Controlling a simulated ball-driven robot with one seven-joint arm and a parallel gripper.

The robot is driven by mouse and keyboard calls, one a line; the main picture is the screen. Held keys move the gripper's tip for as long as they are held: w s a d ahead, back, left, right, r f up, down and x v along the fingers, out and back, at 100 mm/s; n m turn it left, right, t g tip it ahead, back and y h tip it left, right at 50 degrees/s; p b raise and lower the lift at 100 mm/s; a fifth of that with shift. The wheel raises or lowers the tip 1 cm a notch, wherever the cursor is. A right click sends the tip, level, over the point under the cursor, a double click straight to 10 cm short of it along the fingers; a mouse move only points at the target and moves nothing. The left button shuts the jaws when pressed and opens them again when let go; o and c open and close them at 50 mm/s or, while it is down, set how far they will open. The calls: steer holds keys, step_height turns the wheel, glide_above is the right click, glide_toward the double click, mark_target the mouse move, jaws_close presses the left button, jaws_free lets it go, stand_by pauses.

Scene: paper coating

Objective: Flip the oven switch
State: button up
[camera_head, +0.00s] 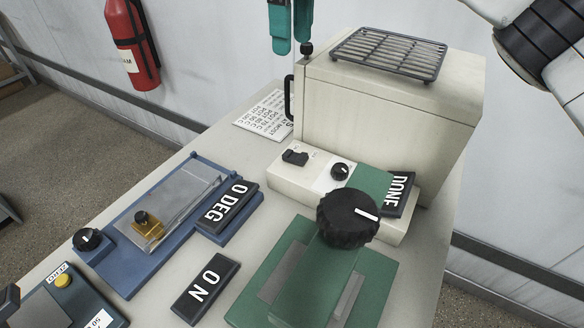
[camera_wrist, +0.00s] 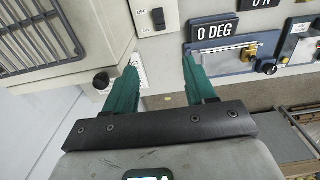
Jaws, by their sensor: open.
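The cream oven (camera_head: 390,115) stands at the back right of the bench, with a wire rack (camera_head: 390,52) on top. Its small black switch (camera_head: 295,157) is on the front base, left of a round knob (camera_head: 341,171). The switch also shows in the wrist view (camera_wrist: 158,20), beside OFF and ON labels. I cannot tell its position for sure. My gripper (camera_head: 292,46) has teal fingers and is at the oven's far left side, above and behind the switch. In the wrist view the fingers (camera_wrist: 160,62) are apart and empty, with the switch beyond their tips.
A black door handle (camera_head: 289,97) and round post (camera_head: 306,48) are at the oven's left edge, near my fingers. A green device with a big black knob (camera_head: 348,215) stands in front. A DONE sign (camera_head: 399,192), blue coater (camera_head: 160,215) and printed sheet (camera_head: 263,117) lie nearby.

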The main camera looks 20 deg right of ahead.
steer(key=b, duration=1.2)
glide_toward(292, 154)
step_height(292, 154, down, 8)
steer(key=b, duration=0.2)
steer(key=shift+f+b, duration=0.25)
steer(key=shift+b, duration=0.15)
steer(key=shift+c, duration=0.3)
jaws_close()
